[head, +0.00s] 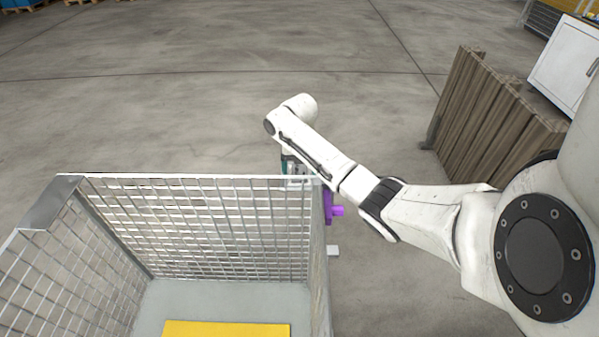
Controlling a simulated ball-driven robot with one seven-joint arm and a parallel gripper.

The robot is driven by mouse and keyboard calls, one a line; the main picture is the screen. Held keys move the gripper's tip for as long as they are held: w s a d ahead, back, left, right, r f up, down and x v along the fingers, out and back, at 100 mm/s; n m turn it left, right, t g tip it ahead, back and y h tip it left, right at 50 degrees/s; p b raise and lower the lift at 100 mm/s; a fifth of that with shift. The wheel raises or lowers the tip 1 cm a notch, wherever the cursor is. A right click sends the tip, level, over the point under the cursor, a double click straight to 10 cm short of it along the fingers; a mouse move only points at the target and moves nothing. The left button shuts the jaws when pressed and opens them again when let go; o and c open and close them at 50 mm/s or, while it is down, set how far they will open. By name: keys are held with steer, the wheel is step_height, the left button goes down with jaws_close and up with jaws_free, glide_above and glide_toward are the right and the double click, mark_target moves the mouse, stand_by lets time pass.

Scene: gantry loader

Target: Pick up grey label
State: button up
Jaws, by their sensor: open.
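My arm reaches in from the right in the head view and bends down at the far right corner of the wire mesh cage (185,177). My gripper (298,181) is at that corner, at about the height of the top rim. It is open, but its fingers are small and partly lost against the mesh, and I see nothing held. I cannot make out a grey label for certain. A flat yellow piece (226,329) lies on the cage's grey floor, cut off by the lower picture edge.
A purple part (335,209) sits just outside the cage's right wall. A small white block (332,250) shows below it. Brown corrugated panels (490,115) and a white cabinet (566,62) stand at the right. The concrete floor behind the cage is clear.

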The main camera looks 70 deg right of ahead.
steer(key=shift+c, duration=0.5)
steer(key=c, duration=1)
steer(key=shift+r, duration=0.15)
steer(key=shift+r, duration=0.7)
steer(key=s+r+p, duration=0.3)
steer(key=s+r, duration=0.1)
steer(key=r, duration=0.1)
steer(key=s+a+r+p, duration=0.1)
steer(key=s+r+p, duration=0.2)
steer(key=s+r, duration=0.2)
steer(key=s+r+p, duration=0.3)
steer(key=s+r, duration=0.1)
steer(key=r, duration=0.1)
steer(key=shift+s+a+r+p, duration=0.1)
steer(key=shift+s+a+p, duration=0.2)
steer(key=shift+s, duration=0.1)
